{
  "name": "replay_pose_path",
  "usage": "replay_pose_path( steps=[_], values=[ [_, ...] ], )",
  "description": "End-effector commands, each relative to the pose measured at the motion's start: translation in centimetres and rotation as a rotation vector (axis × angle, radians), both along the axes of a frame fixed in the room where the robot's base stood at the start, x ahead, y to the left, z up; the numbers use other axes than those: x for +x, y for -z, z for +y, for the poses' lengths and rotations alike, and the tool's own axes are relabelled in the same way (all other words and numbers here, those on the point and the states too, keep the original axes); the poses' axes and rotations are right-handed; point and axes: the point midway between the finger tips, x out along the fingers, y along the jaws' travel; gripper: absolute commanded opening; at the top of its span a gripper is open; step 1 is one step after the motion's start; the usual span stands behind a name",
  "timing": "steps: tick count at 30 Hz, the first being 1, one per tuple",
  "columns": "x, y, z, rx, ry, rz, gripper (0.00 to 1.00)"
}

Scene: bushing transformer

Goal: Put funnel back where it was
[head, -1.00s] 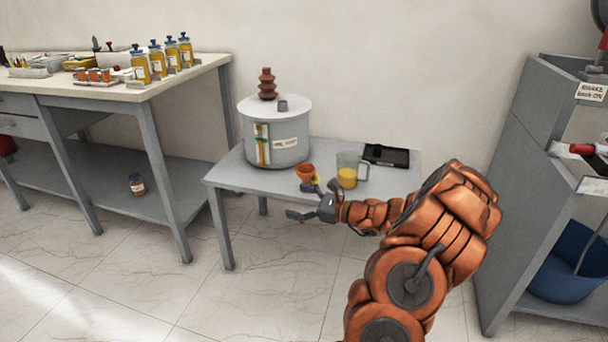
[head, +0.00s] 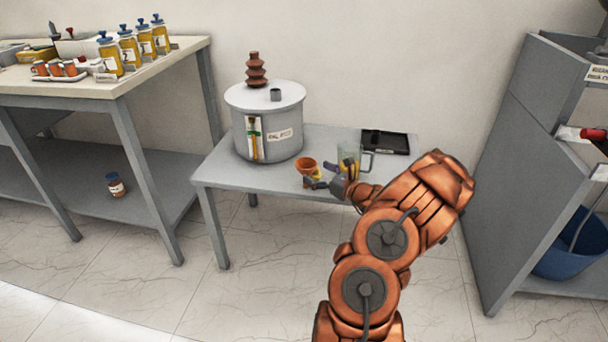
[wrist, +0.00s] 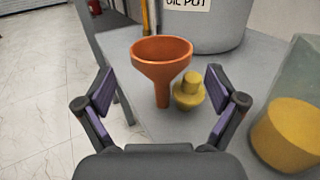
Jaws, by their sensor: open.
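The orange funnel (head: 305,163) is at the front edge of the small grey table, below the oil pot. In the wrist view the funnel (wrist: 160,62) stands with its wide mouth up and spout down, between and beyond my fingertips. A small yellow stepped piece (wrist: 189,93) is just right of the spout; I cannot tell if they touch. My gripper (wrist: 160,90) is open and empty, its purple-padded fingers spread. In the head view my gripper (head: 325,177) is at the table's front edge, right of the funnel.
A clear jug (head: 348,155) with yellow liquid stands right behind my gripper, partly hidden. The grey oil pot (head: 268,135) stands left on the table (head: 225,172). A black tray (head: 386,142) lies back right. A workbench (head: 120,88) holds several yellow bottles.

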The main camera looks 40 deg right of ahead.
Motion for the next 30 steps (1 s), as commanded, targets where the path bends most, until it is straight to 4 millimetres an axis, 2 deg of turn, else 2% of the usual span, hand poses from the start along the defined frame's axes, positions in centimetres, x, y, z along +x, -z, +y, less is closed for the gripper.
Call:
replay_pose_path(
  steps=[12, 21, 23, 30],
  values=[
    [4.6, -1.0, 0.4, -0.002, -0.003, 0.000, 0.94],
    [5.0, -1.1, 0.4, -0.001, -0.001, -0.001, 0.94],
    [5.0, -1.1, 0.4, -0.001, -0.001, -0.001, 0.90],
    [5.0, -1.0, 0.4, -0.001, -0.002, -0.001, 0.65]
  ],
)
